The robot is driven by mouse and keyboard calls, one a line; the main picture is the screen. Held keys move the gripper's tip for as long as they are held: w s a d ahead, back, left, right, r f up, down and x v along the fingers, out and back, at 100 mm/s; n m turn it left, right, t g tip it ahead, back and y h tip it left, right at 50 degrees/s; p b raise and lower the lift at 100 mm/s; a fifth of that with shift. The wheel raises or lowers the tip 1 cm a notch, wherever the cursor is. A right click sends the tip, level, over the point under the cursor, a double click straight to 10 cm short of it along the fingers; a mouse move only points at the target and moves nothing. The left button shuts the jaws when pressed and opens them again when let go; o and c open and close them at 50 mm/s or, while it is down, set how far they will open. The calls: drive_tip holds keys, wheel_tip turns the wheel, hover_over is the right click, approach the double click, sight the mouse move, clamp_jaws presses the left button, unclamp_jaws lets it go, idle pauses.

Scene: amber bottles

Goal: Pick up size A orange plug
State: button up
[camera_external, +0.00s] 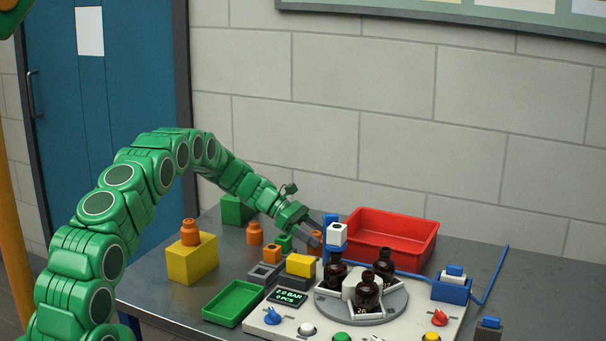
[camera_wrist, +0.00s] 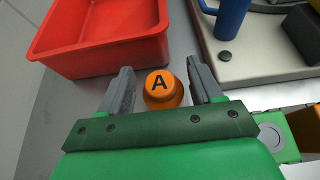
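The orange plug marked A (camera_wrist: 162,88) stands on the grey table, its lettered top facing the wrist camera. My gripper (camera_wrist: 160,83) is open, with one grey finger on each side of the plug. Gaps show between the plug and both fingers in the wrist view. In the external view my gripper (camera_external: 319,234) reaches down at the back of the table, and the plug (camera_external: 316,243) is partly hidden by a finger.
A red tray (camera_external: 424,246) lies close by. A blue post with a white top (camera_external: 337,234) and the white machine (camera_external: 253,326) with amber bottles stand near the gripper. Other orange plugs stand on a yellow block (camera_external: 192,265) and the table (camera_external: 254,233). A green tray (camera_external: 232,303) is in front.

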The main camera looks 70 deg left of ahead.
sight(316, 234)
drive_tip(key=shift+f, duration=0.1)
drive_tip(key=c, duration=1)
drive_tip(key=shift+c, duration=0.2)
drive_tip(key=shift+r, duration=0.4)
wheel_tip(316, 234, up, 2)
drive_tip(key=shift+r, duration=0.2)
drive_tip(key=s+d+r, duration=0.7)
drive_tip(key=s+r, duration=0.3)
drive_tip(key=s, duration=0.1)
drive_tip(key=shift+s+d, duration=0.25)
drive_tip(key=shift+s, duration=0.1)
